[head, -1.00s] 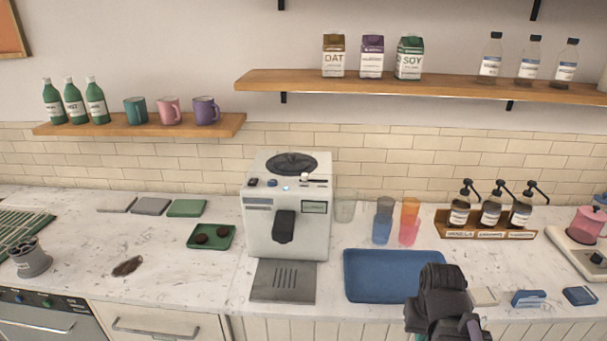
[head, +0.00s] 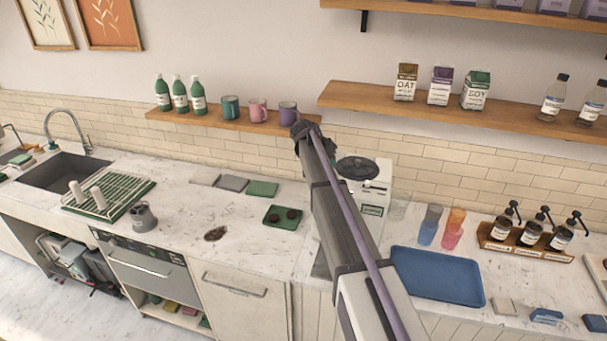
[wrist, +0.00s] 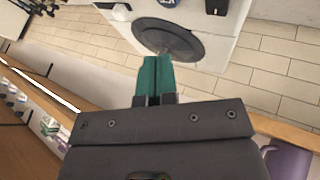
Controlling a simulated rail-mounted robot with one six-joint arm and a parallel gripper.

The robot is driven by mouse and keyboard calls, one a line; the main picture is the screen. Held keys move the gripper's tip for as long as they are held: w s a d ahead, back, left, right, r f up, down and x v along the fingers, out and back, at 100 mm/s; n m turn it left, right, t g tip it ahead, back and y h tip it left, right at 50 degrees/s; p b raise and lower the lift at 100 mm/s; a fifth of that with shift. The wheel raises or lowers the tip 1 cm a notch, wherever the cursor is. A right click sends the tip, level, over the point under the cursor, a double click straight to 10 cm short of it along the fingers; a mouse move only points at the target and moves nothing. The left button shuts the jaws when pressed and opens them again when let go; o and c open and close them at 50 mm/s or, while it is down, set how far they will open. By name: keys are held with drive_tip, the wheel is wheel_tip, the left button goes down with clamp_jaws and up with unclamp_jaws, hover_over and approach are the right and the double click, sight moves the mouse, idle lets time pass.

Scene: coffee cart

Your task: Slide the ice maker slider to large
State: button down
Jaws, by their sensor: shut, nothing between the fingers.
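The white ice maker (head: 377,189) stands on the counter, its front mostly hidden behind my arm in the head view. Its top, with a round dark lid (wrist: 168,38), shows at the top of the wrist view. A dark slot with a small pale slider knob (wrist: 120,7) is at the upper edge there, partly cut off; its setting cannot be read. My gripper (wrist: 154,60) has teal fingers, shut together and empty, pointing at the lid's near edge in that view. In the head view, the dark end of my arm is raised in front of the wall shelves, and its fingertips cannot be made out.
A wooden shelf with mugs and bottles (head: 215,118) and a higher carton shelf (head: 430,108) are close to my raised arm. Colored cups (head: 430,225) and a blue tray (head: 438,277) are right of the machine. A green tray (head: 283,217) is left.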

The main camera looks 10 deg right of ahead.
sight(352, 183)
drive_tip(key=shift+m, duration=0.3)
drive_tip(key=b+x, duration=0.3)
drive_tip(key=x, duration=0.1)
drive_tip(key=b+x, duration=0.3)
drive_tip(key=x, duration=0.1)
drive_tip(key=s+b+x, duration=0.1)
drive_tip(key=b+x, duration=0.2)
drive_tip(key=shift+d+f, duration=0.15)
drive_tip(key=shift+d, duration=0.4)
drive_tip(key=s+d, duration=0.1)
drive_tip(key=s+d+r+p, duration=0.1)
drive_tip(key=d, duration=0.1)
drive_tip(key=shift+d, duration=0.25)
drive_tip(key=shift+a, duration=0.15)
drive_tip(key=s+d, duration=0.2)
drive_tip(key=d, duration=0.1)
drive_tip(key=s+d, duration=0.1)
drive_tip(key=d, duration=0.1)
drive_tip(key=shift+s+d, duration=0.1)
drive_tip(key=shift+d, duration=0.15)
